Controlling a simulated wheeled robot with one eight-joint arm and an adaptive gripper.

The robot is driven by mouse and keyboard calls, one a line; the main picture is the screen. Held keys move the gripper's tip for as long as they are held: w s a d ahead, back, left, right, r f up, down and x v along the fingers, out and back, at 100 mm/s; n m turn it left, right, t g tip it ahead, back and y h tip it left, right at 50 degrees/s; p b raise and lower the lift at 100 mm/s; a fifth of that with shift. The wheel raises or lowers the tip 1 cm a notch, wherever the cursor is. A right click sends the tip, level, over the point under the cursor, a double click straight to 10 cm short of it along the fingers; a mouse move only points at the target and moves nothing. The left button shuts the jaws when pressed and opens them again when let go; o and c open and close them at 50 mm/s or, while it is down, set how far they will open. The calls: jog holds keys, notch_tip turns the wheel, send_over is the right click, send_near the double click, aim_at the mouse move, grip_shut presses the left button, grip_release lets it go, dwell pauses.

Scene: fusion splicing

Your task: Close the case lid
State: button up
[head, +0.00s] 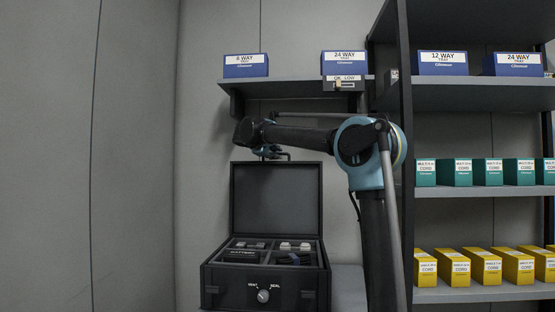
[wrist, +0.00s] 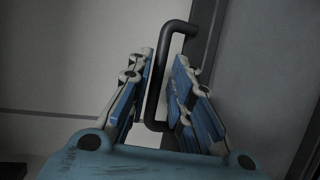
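The black case (head: 264,283) stands at the lower middle of the head view. Its lid (head: 275,200) is raised upright at the back, so the inside shows. My gripper (head: 270,154) is at the lid's top edge, small in the head view. In the wrist view my gripper (wrist: 165,62) has its two blue-padded fingers apart, one on each side of a dark bar handle (wrist: 158,80).
The case holds compartments with small parts and has a front knob (head: 263,296). A wall shelf (head: 290,84) with blue tray boxes hangs above my arm. A rack (head: 480,194) with teal and yellow boxes stands to the right. The left side shows bare wall.

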jog(key=shift+x, duration=1.5)
grip_shut()
jog(key=shift+s, duration=0.1)
